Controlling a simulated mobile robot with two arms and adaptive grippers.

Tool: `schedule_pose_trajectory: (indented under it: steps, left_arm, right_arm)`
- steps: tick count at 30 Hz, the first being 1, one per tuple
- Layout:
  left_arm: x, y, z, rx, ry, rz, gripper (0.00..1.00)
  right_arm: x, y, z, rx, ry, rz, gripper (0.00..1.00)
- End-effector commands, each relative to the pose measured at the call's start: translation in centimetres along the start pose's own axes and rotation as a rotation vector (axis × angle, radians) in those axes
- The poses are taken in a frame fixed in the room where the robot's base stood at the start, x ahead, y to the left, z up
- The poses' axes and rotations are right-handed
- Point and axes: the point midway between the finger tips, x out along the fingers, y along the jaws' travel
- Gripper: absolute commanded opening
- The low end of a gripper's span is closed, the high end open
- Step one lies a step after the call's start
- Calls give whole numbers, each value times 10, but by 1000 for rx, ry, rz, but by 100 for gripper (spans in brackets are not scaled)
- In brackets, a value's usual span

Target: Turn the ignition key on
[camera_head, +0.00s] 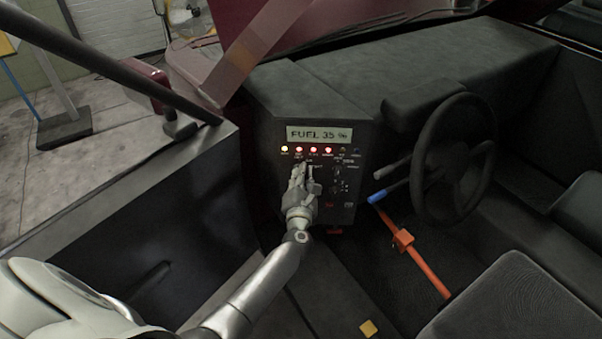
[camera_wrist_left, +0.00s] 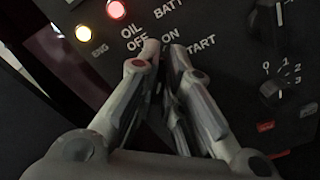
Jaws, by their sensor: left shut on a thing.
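The dark control panel (camera_head: 273,168) stands left of the steering wheel in the head view. It carries a lit display (camera_head: 319,135) reading FUEL 35 % and a row of lamps, one yellow and several red. My left gripper (camera_head: 303,168) is at the panel face below the lamps. In the left wrist view the gripper's fingertips (camera_wrist_left: 166,47) are nearly together at the OFF, ON and START labels, shut on the ignition key. The fingers hide the key, so its angle cannot be told. My right gripper is not in view.
Rotary knobs (camera_wrist_left: 272,88) sit to the right of the fingers on the panel. The steering wheel (camera_head: 453,160) and an orange bar with a blue handle (camera_head: 425,262) are further right. A dark door panel (camera_head: 150,225) is at the left.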

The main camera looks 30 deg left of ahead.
Motion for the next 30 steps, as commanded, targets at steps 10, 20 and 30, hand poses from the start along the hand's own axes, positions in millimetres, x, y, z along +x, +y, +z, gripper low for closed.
schedule_pose_trajectory:
  steps: [10,20,30]
  left_arm:
    - [0,-2,-1,57,1,-2,0]
    - [0,-2,-1,56,1,-2,11]
    - [0,-1,0,56,0,-1,30]
  right_arm:
    - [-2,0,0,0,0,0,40]
    - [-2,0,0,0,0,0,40]
    - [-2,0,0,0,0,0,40]
